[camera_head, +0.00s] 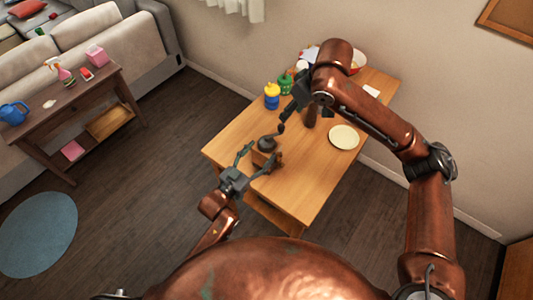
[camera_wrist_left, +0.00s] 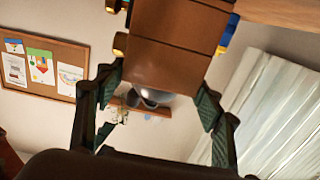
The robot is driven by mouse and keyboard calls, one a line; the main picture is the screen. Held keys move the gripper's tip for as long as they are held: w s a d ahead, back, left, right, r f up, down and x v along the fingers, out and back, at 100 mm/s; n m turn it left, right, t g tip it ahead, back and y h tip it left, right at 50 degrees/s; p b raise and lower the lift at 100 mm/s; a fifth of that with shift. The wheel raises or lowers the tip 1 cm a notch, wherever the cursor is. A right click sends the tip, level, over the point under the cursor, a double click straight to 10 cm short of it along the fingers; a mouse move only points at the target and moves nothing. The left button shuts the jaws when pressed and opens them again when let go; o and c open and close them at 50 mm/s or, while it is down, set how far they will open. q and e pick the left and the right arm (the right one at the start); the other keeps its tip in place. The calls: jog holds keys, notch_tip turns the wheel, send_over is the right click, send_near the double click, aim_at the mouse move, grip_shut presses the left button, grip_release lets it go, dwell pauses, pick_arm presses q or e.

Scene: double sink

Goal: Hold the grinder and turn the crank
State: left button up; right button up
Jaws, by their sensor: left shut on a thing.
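The grinder has a wooden box body (camera_head: 261,158) and a dark metal top (camera_head: 267,143) with a crank rising toward the upper right. It stands near the front left part of the wooden table. My left gripper (camera_head: 260,158) is shut on the grinder, its fingers on either side of the wooden body. The left wrist view shows the wooden body (camera_wrist_left: 168,50) large between the fingers (camera_wrist_left: 160,95). My right gripper (camera_head: 285,118) is at the upper end of the crank, pointing down toward it. Whether its fingers are closed on the crank is too small to tell.
On the table (camera_head: 305,190) are a yellow and blue container (camera_head: 271,98), a green container (camera_head: 285,86), a pale plate (camera_head: 344,137) and a dark brown upright object (camera_head: 311,117). A bowl (camera_head: 358,62) stands at the back. The table's front right is clear.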

pick_arm(q)
jog(key=o, duration=1.3)
jog(key=v, duration=1.2)
